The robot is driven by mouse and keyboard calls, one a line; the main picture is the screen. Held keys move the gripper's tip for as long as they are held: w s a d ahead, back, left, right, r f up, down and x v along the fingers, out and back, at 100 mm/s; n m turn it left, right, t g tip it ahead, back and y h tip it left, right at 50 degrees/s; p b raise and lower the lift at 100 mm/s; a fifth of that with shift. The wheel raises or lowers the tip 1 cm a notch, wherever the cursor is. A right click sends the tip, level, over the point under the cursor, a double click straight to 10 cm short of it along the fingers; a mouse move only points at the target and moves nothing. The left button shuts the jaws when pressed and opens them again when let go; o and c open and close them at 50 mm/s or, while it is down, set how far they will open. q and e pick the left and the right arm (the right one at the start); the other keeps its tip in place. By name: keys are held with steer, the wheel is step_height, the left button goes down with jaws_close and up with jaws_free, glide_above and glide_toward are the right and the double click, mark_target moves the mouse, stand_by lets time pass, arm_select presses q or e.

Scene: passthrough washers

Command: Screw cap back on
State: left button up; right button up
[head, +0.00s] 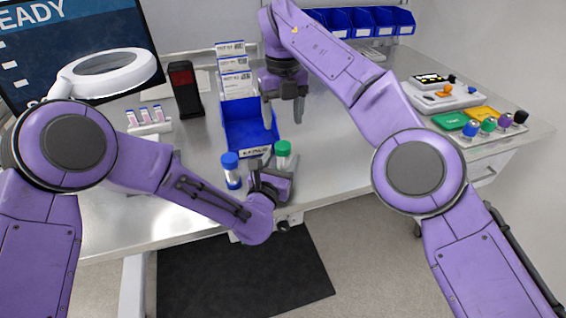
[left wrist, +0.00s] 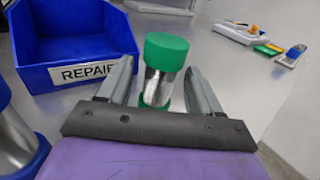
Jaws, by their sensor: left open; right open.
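A metallic washer with a green cap (head: 283,150) stands upright near the table's front edge. In the left wrist view its green cap (left wrist: 166,52) sits on top of the silver body (left wrist: 158,87). My left gripper (head: 270,175) is open, with its fingers on either side of the green-capped washer; contact is not clear. A second washer with a blue cap (head: 231,165) stands to the left, partly cut off in the left wrist view (left wrist: 14,140). My right gripper (head: 284,112) is open and empty, pointing down above the table behind the green-capped washer.
A blue bin (head: 237,137) labelled REPAIR (left wrist: 84,73) stands just behind the washers. A small rack with vials (head: 149,122), a black-and-red device (head: 185,90) and a magnifier lamp (head: 105,75) are at the left. Colored parts (head: 480,122) lie at the right. The table's middle right is clear.

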mark_target(283, 145)
arm_select(q)
steer(key=shift+x, duration=0.85)
jaws_close()
arm_select(e)
steer(key=n, duration=0.4)
steer(key=shift+n, duration=0.3)
step_height(283, 145, down, 8)
